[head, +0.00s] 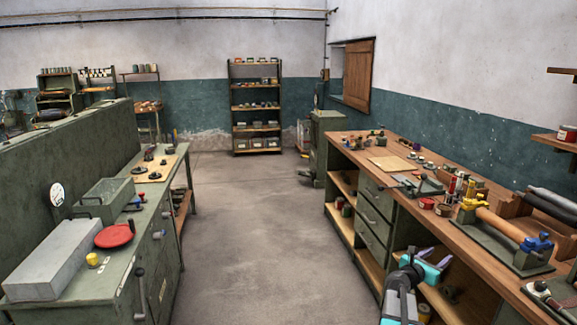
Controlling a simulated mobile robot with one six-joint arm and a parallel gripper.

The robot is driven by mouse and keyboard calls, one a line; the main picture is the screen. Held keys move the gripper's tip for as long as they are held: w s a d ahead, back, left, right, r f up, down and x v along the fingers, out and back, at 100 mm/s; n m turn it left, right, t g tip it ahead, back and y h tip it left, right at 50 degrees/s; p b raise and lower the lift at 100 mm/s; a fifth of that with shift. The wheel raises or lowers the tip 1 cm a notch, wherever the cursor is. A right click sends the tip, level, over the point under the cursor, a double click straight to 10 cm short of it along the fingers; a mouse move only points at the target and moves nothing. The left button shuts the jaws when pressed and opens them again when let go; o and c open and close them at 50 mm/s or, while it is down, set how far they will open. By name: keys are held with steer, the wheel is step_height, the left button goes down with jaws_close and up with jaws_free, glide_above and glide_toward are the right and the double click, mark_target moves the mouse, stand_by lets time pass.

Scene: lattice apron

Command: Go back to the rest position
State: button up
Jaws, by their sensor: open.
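My gripper (433,257) shows low at the right of centre in the head view, with teal sides and purple fingertips. It is open with nothing visible between its fingers. It is in front of the long wooden-topped workbench (478,232) on the right, below the level of its top in the picture. My grey arm comes up from the bottom edge behind it. I cannot tell whether the gripper touches the bench.
The right bench carries tins, a yellow-handled clamp (470,204) and a roller device (505,232). A green bench on the left holds a grey block (55,258) and a red disc (114,236). The concrete floor (255,235) between them is clear. Shelves (257,105) stand at the back.

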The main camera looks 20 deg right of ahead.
steer(key=w+a+f+n+t+y, duration=0.1)
steer(key=w+a+f+y, duration=0.1)
steer(key=w+a+f, duration=0.5)
steer(key=w+a+f+t+y, duration=0.1)
steer(key=w+a+f, duration=0.2)
steer(key=a+f, duration=0.7)
steer(key=s+a+f+m+g+y, duration=0.1)
steer(key=s+a+f+y, duration=0.1)
steer(key=a+f, duration=0.65)
steer(key=s+a+f+m+g+y, duration=0.1)
steer(key=a+f+m+y, duration=0.1)
steer(key=a+f, duration=0.65)
steer(key=s+a+f+m+g+y, duration=0.25)
steer(key=s+a+f, duration=0.25)
steer(key=s+a, duration=0.45)
steer(key=s+a+f+m+g+y, duration=0.2)
steer(key=s+a+f+m, duration=0.4)
steer(key=a, duration=0.6)
steer(key=s+a+m+g+y, duration=0.4)
steer(key=s+a+m+y, duration=0.1)
steer(key=s+a+m, duration=0.5)
steer(key=s+a, duration=0.2)
steer(key=s, duration=0.2)
steer(key=shift+s+r, duration=0.15)
steer(key=shift+s, duration=0.15)
